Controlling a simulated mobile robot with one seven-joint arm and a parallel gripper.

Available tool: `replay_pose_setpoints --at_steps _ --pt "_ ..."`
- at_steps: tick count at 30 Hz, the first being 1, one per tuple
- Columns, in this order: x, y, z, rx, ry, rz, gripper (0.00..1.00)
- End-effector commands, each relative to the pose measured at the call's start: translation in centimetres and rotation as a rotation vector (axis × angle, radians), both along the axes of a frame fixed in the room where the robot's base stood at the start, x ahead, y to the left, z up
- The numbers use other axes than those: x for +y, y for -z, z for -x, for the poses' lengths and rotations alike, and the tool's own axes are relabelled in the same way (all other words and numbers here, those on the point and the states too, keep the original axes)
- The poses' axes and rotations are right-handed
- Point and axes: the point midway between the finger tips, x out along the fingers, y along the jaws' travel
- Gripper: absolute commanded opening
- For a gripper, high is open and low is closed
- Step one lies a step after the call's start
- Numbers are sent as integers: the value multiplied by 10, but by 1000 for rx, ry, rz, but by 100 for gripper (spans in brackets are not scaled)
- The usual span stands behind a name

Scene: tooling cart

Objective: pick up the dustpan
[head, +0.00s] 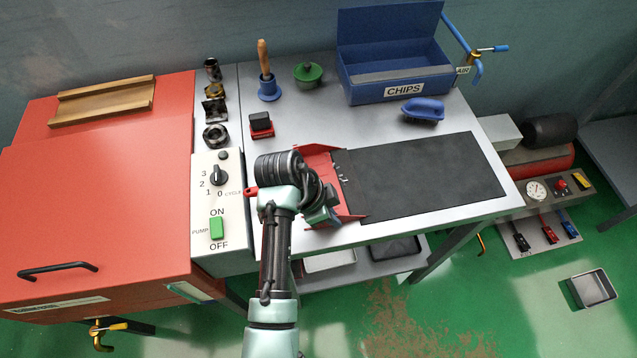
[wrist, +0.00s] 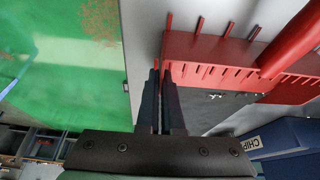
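The red dustpan (head: 321,153) lies on the grey bench top at the left edge of the dark mat, with its middle hidden behind my wrist. A short red piece, probably its handle, sticks out left of my arm. In the wrist view, the dustpan (wrist: 195,47) shows a ridged red edge and a thick red handle at upper right. The fingertips appear beside the dustpan's lower-left corner; contact cannot be told. The head view mostly hides the fingers.
Small metal chips lie by the dustpan's mat-side edge. The dark mat (head: 430,178) is otherwise clear. A blue CHIPS bin (head: 395,70), blue brush-like item (head: 423,109), green-lidded pot (head: 307,74) and red-black block (head: 261,125) stand behind. A red cabinet (head: 95,200) is at left.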

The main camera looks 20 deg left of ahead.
Motion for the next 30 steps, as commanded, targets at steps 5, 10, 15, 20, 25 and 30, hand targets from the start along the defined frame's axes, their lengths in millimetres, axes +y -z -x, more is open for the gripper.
replay_pose_setpoints --at_steps 5,10,15,20,25,30 --pt "0 0 0 -1 0 -1 0" --pt "0 0 0 -1 0 -1 0" --pt "0 -1 -1 -3 0 -1 0" --pt "1 -6 -2 -6 0 -2 0" --pt "1 -34 -2 -9 1 -3 0" --pt "1 -69 -2 -8 1 -4 0"
